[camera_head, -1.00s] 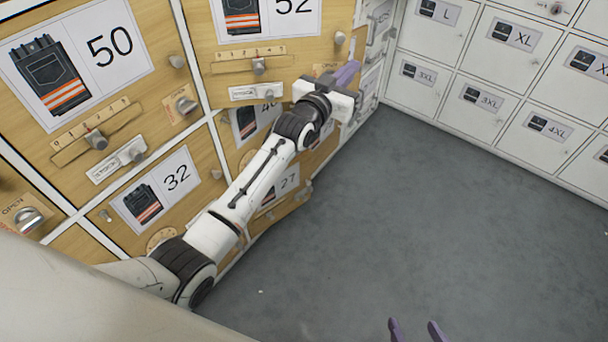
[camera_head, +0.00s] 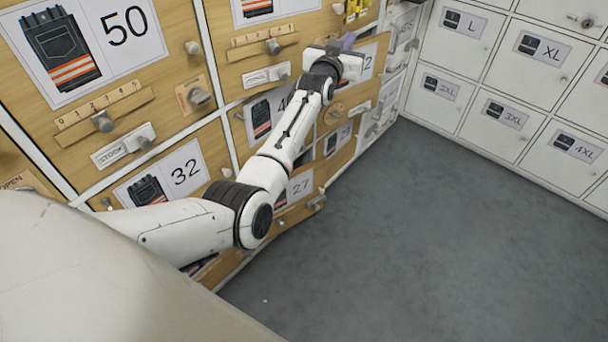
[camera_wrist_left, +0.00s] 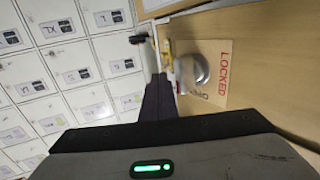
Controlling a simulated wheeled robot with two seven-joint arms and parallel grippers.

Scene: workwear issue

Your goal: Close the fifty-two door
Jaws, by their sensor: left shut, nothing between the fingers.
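My right gripper is out of view.
Wooden doors marked 50 (camera_head: 85,45), 32 (camera_head: 175,175) and 27 (camera_head: 298,187) surround my left arm. White lockers (camera_head: 490,60) stand to the right. Small yellow items (camera_head: 354,10) show by the door's right edge. The grey floor (camera_head: 410,230) is clear.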

